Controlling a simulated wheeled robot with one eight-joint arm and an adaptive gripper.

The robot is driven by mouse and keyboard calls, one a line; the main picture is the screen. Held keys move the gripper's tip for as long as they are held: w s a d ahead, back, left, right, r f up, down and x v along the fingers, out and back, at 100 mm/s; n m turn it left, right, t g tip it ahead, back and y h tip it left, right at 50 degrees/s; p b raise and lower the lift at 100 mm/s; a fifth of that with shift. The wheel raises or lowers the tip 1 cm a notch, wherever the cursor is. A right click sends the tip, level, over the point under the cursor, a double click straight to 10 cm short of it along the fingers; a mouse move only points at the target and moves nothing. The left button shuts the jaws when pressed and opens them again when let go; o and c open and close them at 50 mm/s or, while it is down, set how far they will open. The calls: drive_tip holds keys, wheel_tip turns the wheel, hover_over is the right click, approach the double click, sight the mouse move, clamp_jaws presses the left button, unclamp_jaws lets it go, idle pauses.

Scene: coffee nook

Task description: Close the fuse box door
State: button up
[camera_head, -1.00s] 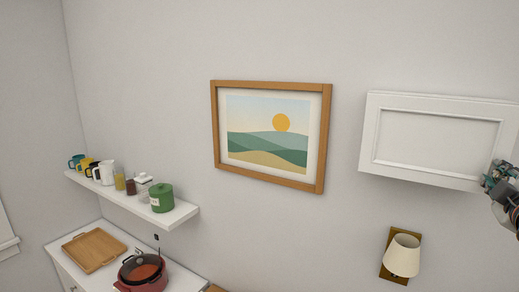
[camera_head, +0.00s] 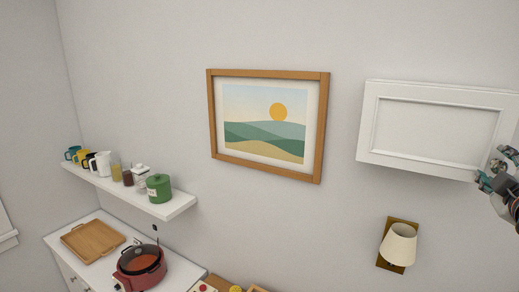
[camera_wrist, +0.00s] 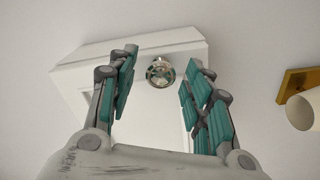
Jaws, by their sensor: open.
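The fuse box is the white wall-mounted box with a framed front panel (camera_head: 435,128) at the right of the head view. The white panel also fills the middle of the wrist view (camera_wrist: 150,125). The door looks close to the box body; I cannot tell how far ajar it is. A round shiny metal knob (camera_head: 498,165) sits near the panel's lower right. My gripper (camera_head: 490,182) is beside the knob at the right edge. In the wrist view, the knob (camera_wrist: 160,72) shows between the open fingers (camera_wrist: 161,60), with gaps on both sides and nothing held.
A wall lamp with a cream shade (camera_head: 398,245) hangs below the box; it shows at the right of the wrist view (camera_wrist: 306,108). A framed landscape picture (camera_head: 267,160) hangs to the left. A shelf (camera_head: 177,205) with mugs and jars and a counter are far left.

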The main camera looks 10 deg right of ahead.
drive_tip(key=v, duration=1)
drive_tip(key=shift+s+a, duration=0.25)
drive_tip(key=shift+a, duration=0.1)
drive_tip(key=w+a+f+m+g+y+b, duration=0.1)
drive_tip(key=w+a+f+m+b, duration=0.15)
drive_tip(key=f+b, duration=0.65)
drive_tip(key=w+a+f+m+g+b, duration=0.1)
drive_tip(key=w+a+f+m+b, duration=0.15)
drive_tip(key=f+b, duration=0.7)
drive_tip(key=w+a+f+m+g+y+b, duration=0.1)
drive_tip(key=w+a+f+m+b, duration=0.2)
drive_tip(key=f, duration=1.1)
drive_tip(key=s+a+f+n+g+y+b, duration=0.1)
drive_tip(key=a+f+y+b, duration=0.3)
drive_tip(key=a+f, duration=0.6)
drive_tip(key=s+a+f+n+g+y+b, duration=0.1)
drive_tip(key=s+a+f+g+y+b, duration=0.1)
drive_tip(key=a+f+b, duration=0.7)
wheel_tip(320, 180, down, 7)
drive_tip(key=a+g+y, duration=0.1)
drive_tip(key=a+y, duration=0.1)
drive_tip(key=shift+s+y, duration=0.15)
drive_tip(key=shift+y, duration=0.25)
